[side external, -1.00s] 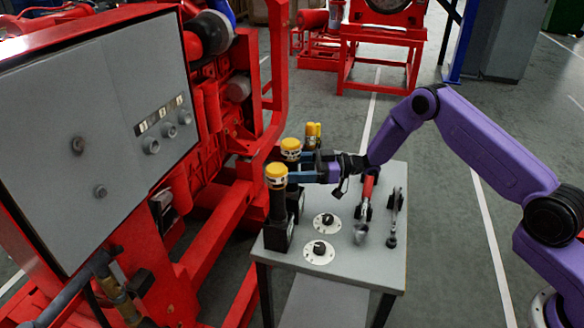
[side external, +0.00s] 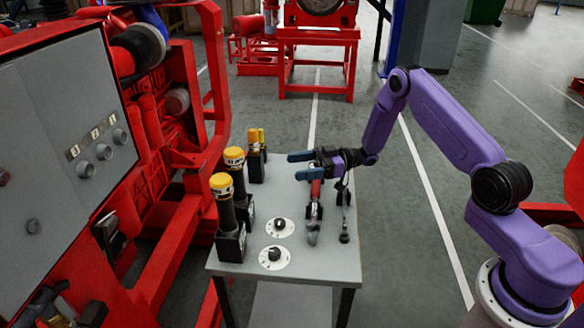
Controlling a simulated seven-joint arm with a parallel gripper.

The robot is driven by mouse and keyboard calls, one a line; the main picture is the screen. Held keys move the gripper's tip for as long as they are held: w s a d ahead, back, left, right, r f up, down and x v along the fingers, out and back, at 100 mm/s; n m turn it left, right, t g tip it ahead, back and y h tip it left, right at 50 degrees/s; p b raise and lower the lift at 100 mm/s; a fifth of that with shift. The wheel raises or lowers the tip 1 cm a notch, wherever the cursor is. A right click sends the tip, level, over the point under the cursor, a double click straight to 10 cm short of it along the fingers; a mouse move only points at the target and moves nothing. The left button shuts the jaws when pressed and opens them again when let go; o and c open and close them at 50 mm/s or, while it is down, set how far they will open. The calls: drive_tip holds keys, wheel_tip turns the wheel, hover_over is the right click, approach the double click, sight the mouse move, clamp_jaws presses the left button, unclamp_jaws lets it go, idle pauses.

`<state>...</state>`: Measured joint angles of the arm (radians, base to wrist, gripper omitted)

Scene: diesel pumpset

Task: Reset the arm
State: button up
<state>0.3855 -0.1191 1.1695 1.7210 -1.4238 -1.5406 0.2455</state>
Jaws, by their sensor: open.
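My gripper (side external: 298,166) is at the end of the purple arm, above the small grey table (side external: 335,262). Its two blue fingers are spread apart and point left, with nothing between them. Two black cylinders with yellow caps stand in black holders at the table's left side, the nearer one (side external: 226,215) and the farther one (side external: 237,180). The fingers are to the right of them and clear of them. A smaller yellow-topped item (side external: 256,148) stands in a holder behind them. A red-handled tool (side external: 314,205) lies below my gripper, its upper end partly hidden.
Two round white dials with black knobs, a nearer one (side external: 274,257) and a farther one (side external: 279,228), sit on the table. Another slim tool (side external: 345,225) lies at right. The red pumpset with a grey panel (side external: 70,150) stands close on the left.

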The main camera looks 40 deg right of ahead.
idle(0.3)
drive_tip(key=w+a+r+h, duration=0.2)
drive_tip(key=a+r+h, duration=0.35)
drive_tip(key=a, duration=0.25)
drive_tip(key=s+a+r+h, duration=0.3)
drive_tip(key=s+h, duration=0.2)
drive_tip(key=s, duration=0.2)
drive_tip(key=s+d+r+g+h, duration=0.1)
drive_tip(key=s+d+g, duration=0.1)
drive_tip(key=s, duration=0.9)
drive_tip(key=s+d+r+g+h, duration=0.1)
drive_tip(key=s+d, duration=0.3)
drive_tip(key=s, duration=0.8)
drive_tip(key=s+d+r+g+h, duration=0.1)
drive_tip(key=s+d+g+h, duration=0.2)
drive_tip(key=s, duration=0.8)
drive_tip(key=shift+s+m+g, duration=0.3)
drive_tip(key=shift+s+g, duration=0.1)
drive_tip(key=shift+g, duration=0.2)
drive_tip(key=shift+h, duration=0.25)
